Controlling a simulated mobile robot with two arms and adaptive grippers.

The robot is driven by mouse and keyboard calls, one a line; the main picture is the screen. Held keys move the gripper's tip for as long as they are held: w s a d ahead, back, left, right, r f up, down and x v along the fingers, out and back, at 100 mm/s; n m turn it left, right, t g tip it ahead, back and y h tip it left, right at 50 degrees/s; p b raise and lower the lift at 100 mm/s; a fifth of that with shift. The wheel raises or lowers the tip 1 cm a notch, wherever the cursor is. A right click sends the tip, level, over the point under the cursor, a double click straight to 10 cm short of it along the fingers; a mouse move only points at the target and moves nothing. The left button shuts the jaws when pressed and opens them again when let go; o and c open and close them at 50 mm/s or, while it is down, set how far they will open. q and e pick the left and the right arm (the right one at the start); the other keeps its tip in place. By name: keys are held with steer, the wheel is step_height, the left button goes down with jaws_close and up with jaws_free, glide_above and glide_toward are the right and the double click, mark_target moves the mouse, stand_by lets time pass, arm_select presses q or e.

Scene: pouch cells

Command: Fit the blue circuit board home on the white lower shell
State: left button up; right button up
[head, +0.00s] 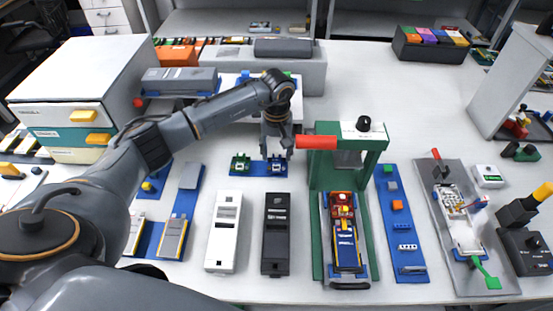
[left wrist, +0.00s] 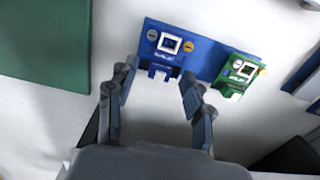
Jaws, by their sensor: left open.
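The blue circuit board (head: 277,166) lies on a small blue mat (head: 259,170) beside a green circuit board (head: 240,162). In the left wrist view the blue board (left wrist: 166,50) lies just ahead of the open fingers, with the green board (left wrist: 238,75) to its right. My left gripper (head: 278,153) is open and empty, pointing down close to the blue board. It also shows in the left wrist view (left wrist: 158,85). The white lower shell (head: 223,232) lies on the table, in front of the mat, with slots along its face. My right gripper is not in view.
A black shell (head: 276,234) lies right of the white one. A green press frame (head: 317,175) with a red handle (head: 316,142) stands close to the right of my left gripper. A drawer cabinet (head: 75,95) stands at the left. Bare table lies between mat and shells.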

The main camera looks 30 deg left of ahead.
arm_select(q)
steer(key=shift+f, duration=0.35)
jaws_close()
